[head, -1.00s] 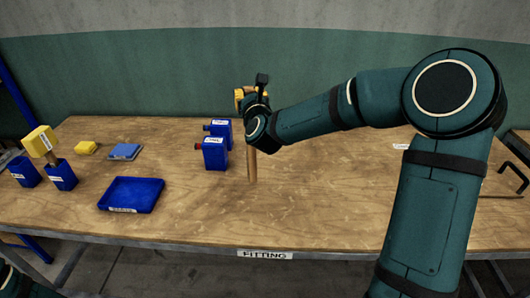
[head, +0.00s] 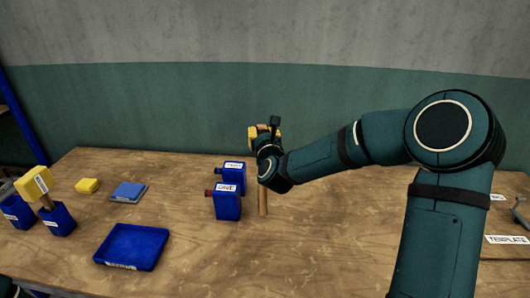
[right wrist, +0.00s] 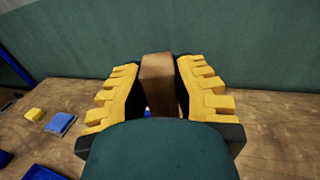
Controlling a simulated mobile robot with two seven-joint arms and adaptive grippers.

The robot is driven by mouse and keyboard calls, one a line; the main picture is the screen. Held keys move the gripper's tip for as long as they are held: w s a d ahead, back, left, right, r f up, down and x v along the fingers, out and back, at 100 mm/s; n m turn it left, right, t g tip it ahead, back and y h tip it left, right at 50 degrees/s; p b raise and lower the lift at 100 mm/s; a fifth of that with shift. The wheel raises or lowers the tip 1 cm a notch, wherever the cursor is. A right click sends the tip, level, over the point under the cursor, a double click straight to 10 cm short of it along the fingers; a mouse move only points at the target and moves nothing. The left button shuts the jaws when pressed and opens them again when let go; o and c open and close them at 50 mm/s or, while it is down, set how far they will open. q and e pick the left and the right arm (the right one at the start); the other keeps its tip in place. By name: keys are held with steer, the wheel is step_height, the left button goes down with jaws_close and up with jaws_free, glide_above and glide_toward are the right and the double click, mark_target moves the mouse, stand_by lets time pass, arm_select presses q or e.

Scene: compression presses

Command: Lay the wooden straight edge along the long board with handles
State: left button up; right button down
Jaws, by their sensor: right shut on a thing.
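My right gripper (head: 264,132) is near the middle of the head view, with its yellow fingers shut on a wooden strip, the straight edge (head: 263,202). The strip hangs roughly upright below the gripper; I cannot tell whether its lower end touches the table. In the right wrist view the wooden strip (right wrist: 158,78) stands between the two fingers of the gripper (right wrist: 158,66). I cannot make out the long board with handles in either view. My left gripper is not in view.
A blue tray (head: 131,247), a blue-grey pad (head: 128,192), a yellow block (head: 87,186) and blue holders (head: 56,218) are on the left. A "TEMPLATE" label (head: 507,240) lies at right. The front middle of the table (head: 300,255) is bare.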

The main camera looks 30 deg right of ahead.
steer(key=shift+f, duration=1.95)
steer(key=shift+f+b, duration=0.15)
steer(key=shift+b, duration=0.2)
steer(key=c, duration=0.9)
jaws_free()
